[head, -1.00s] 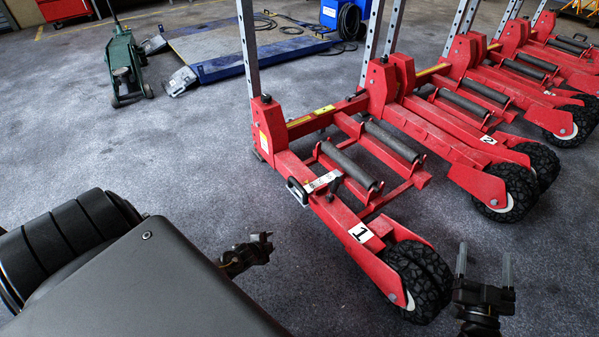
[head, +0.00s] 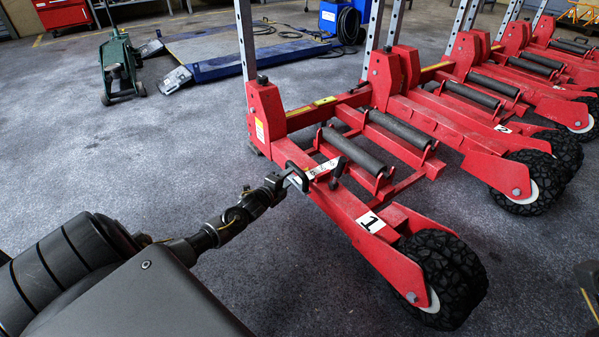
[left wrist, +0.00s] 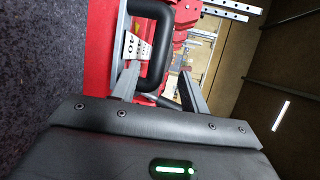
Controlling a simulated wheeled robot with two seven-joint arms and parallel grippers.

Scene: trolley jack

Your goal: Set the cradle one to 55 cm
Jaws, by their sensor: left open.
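Cradle one (head: 345,205) is a red wheeled frame with a white "1" label (head: 370,222), two dark rollers and a black tyre at its near end. On its left arm lies a pale marked scale (head: 326,167), too small to read, with a black loop handle (head: 297,176) at its end. My left gripper (head: 283,183) is at this handle. In the left wrist view the open fingers (left wrist: 158,68) stand either side of the handle's near part, with gaps; the handle (left wrist: 163,45) shows beyond the fingertips, and the scale (left wrist: 135,48) behind it.
More red cradles, one labelled "2" (head: 503,128), stand in a row to the right. A green trolley jack (head: 121,68) and a blue-edged platform (head: 235,62) are at the back left. The grey floor left of cradle one is clear.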

